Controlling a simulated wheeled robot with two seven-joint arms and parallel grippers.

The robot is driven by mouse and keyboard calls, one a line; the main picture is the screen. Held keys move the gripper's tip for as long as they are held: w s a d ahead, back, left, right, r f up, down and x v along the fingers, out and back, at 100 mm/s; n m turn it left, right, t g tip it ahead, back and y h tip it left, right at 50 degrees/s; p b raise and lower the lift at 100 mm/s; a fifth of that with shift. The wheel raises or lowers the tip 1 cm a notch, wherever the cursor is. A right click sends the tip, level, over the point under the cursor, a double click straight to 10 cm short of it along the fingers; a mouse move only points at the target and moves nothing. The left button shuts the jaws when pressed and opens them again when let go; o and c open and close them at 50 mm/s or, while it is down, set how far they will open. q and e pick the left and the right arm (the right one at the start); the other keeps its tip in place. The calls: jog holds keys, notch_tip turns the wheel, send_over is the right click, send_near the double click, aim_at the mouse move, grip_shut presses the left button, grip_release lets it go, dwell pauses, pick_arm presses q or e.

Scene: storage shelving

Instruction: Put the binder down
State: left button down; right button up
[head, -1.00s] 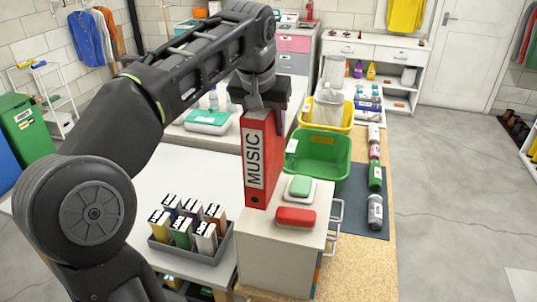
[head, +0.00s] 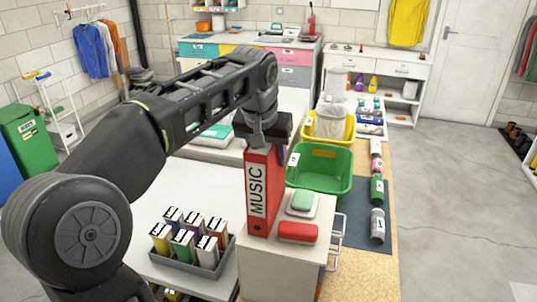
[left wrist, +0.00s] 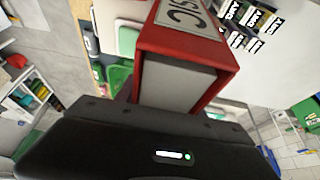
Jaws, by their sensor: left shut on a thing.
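The red binder (head: 264,190) with a white MUSIC label stands upright at the left side of the small white cabinet's top (head: 285,243). My left gripper (head: 264,142) is above it and shut on its top edge. In the left wrist view the binder (left wrist: 188,50) extends away from the gripper (left wrist: 170,112), its red cover and pale inside showing. The binder's bottom is at the cabinet top; I cannot tell whether it bears on it. My right gripper is not in view.
A green bin (head: 322,170) stands behind. A grey tray (head: 218,262) of small labelled boxes is at the left. Bottles (head: 377,226) line the right edge.

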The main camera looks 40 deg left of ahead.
pick_arm(q)
jog(key=shift+f, duration=0.15)
jog(key=c, duration=0.7)
grip_release()
jog(key=v, duration=0.6)
jog(key=shift+w, duration=0.1)
jog(key=p+v, duration=0.4)
jog(key=v, duration=0.1)
jog(key=shift+r, duration=0.35)
jog(key=shift+s+d+r+p, duration=0.1)
jog(key=shift+s+r+p, duration=0.2)
jog(key=shift+r, duration=0.1)
jog(key=shift+w+f, duration=0.1)
jog(key=shift+o, duration=0.2)
